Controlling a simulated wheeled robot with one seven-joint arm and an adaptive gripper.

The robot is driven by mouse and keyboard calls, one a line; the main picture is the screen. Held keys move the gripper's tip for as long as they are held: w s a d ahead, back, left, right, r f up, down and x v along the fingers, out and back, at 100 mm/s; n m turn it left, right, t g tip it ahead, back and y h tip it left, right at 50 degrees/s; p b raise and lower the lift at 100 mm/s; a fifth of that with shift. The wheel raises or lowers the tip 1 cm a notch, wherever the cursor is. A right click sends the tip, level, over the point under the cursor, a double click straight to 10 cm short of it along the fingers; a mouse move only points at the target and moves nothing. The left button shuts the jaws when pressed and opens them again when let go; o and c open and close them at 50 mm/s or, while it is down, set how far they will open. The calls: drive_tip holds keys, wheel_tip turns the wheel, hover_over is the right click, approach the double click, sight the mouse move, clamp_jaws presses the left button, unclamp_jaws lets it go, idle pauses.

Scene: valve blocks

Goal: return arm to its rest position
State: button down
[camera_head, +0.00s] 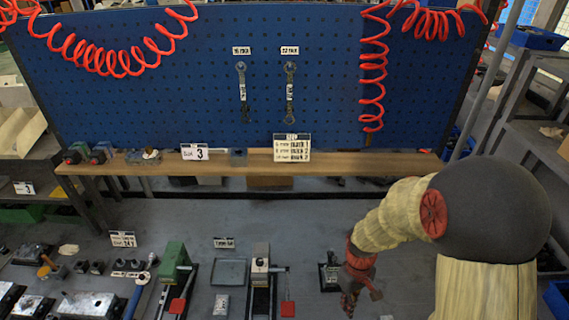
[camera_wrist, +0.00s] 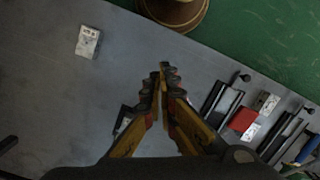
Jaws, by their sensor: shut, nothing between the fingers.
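My arm (camera_head: 405,215) enters the head view from the right, with its cream-covered links bent down over the grey bench. My gripper (camera_head: 350,302) hangs low at the front of the bench, just right of a small dark fixture (camera_head: 328,274). In the wrist view my gripper (camera_wrist: 163,76) has its yellow and dark fingers brought together at the tips. Nothing shows between them. The fingers are above the grey surface, apart from the items there.
The grey bench (camera_head: 330,225) has clear space along its back. Green (camera_head: 174,262) and grey (camera_head: 260,268) fixtures stand left of my gripper, and metal blocks (camera_head: 92,305) lie farther left. A shelf (camera_head: 350,164) and blue pegboard (camera_head: 190,90) with wrenches rise behind.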

drive_tip(key=s+r+m+t+b, duration=0.5)
drive_tip(key=s+r+b, duration=0.5)
drive_tip(key=r+b, duration=0.4)
drive_tip(key=t+b, duration=0.2)
drive_tip(key=shift+r+t, duration=0.25)
drive_tip(key=shift+t, duration=0.05)
drive_tip(key=shift+s, duration=0.1)
